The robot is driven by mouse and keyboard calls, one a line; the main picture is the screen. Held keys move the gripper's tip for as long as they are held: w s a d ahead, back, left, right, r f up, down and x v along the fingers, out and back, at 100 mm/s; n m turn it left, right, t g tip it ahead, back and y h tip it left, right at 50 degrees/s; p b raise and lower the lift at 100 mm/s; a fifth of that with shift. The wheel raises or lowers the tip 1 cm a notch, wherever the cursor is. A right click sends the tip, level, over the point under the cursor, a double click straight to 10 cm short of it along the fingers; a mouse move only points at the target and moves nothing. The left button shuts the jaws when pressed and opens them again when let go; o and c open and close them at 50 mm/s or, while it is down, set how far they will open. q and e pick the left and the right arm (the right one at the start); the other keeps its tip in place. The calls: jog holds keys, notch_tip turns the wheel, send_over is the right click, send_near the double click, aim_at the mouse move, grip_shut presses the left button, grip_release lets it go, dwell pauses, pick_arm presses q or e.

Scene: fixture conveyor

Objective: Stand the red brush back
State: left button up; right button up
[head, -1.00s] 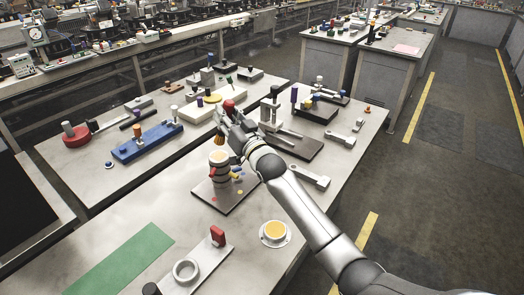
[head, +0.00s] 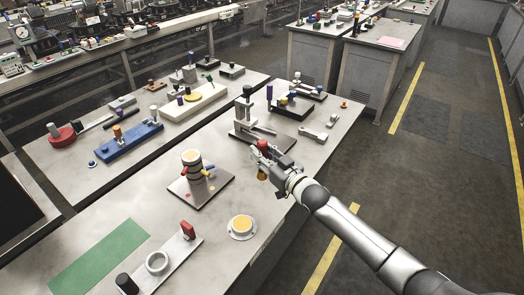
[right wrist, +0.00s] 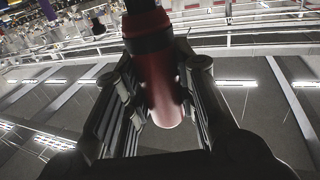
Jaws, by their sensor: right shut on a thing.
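My right gripper (head: 270,160) is shut on the red brush, above the right part of the near table. The brush's red handle (head: 263,146) shows above the fingers, and its tan bristles (head: 262,177) hang below them. In the right wrist view the red brush (right wrist: 160,85) lies between my two fingers (right wrist: 158,100), with a dark band at its upper end. A long plate (head: 178,250) at the table's front carries a white ring (head: 157,263), a red block (head: 187,230) and a black cylinder (head: 126,284). My left gripper is out of view.
A banded cylinder (head: 192,164) with coloured pegs stands on a dark plate (head: 218,185). A cup of yellow contents on a saucer (head: 233,235) is near the table's right edge. A green mat (head: 100,255) lies at front left. A clamp fixture (head: 282,138) stands behind the gripper.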

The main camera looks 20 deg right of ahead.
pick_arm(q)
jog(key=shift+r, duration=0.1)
